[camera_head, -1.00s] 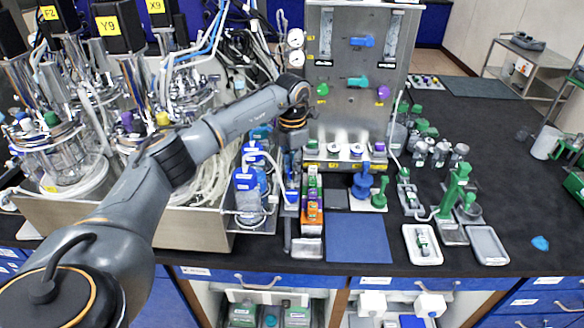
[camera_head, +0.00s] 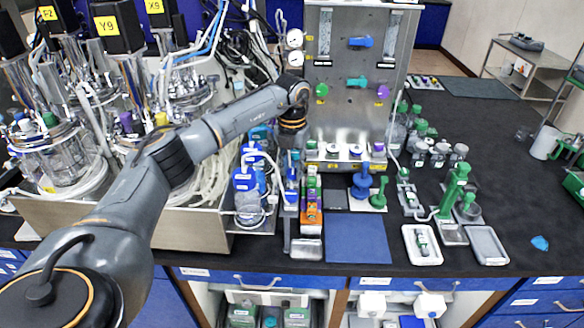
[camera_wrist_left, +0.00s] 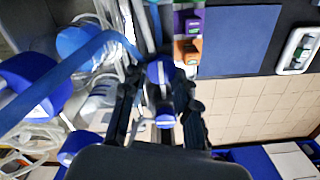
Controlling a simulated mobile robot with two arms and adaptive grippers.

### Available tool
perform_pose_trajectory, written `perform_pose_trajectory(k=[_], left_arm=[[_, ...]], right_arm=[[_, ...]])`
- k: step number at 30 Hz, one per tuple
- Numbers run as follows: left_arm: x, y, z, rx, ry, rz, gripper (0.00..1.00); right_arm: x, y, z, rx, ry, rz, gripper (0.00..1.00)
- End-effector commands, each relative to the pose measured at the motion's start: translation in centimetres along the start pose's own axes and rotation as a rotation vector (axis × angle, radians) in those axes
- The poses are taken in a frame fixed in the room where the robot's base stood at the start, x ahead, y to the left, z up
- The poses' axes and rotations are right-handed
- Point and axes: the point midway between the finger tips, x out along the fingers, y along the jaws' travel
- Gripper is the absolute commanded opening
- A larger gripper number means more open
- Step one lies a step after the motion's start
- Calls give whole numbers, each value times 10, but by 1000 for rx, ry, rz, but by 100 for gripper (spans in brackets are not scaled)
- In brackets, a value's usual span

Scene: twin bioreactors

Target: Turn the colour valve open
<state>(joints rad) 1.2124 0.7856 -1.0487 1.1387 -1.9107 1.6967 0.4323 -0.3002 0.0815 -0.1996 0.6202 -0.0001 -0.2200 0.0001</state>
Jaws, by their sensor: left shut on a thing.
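The upright metal panel (camera_head: 353,118) carries several coloured valve handles: a blue one (camera_head: 361,42), a teal one (camera_head: 357,82), a green knob (camera_head: 321,90) and a purple knob (camera_head: 383,92). My left gripper (camera_head: 291,166) points down, left of and below these handles, apart from them. It is shut on a blue-capped item (camera_wrist_left: 163,73), seen between the dark fingers in the wrist view; the blue item (camera_head: 291,188) also shows just under the gripper in the head view. Its lower part is partly hidden. My right gripper is not in view.
Blue-capped bottles (camera_head: 245,180) stand close left of the gripper. A rack of coloured blocks (camera_head: 312,203) is close on its right. A blue mat (camera_head: 357,238) lies clear in front. Green stands (camera_head: 453,195) and white trays (camera_head: 422,245) are farther right.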

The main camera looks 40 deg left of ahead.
Motion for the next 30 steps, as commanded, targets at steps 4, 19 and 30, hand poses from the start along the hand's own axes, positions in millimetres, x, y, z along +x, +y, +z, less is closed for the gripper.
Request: perform_pose_trajectory(k=[4, 19, 30], left_arm=[[-1, 0, 1, -8, -3, 0, 0], [-1, 0, 0, -7, -2, 0, 52], [-21, 0, 1, -6, -5, -2, 52]], right_arm=[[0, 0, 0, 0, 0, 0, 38], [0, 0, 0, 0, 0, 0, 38], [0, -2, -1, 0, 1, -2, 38]])
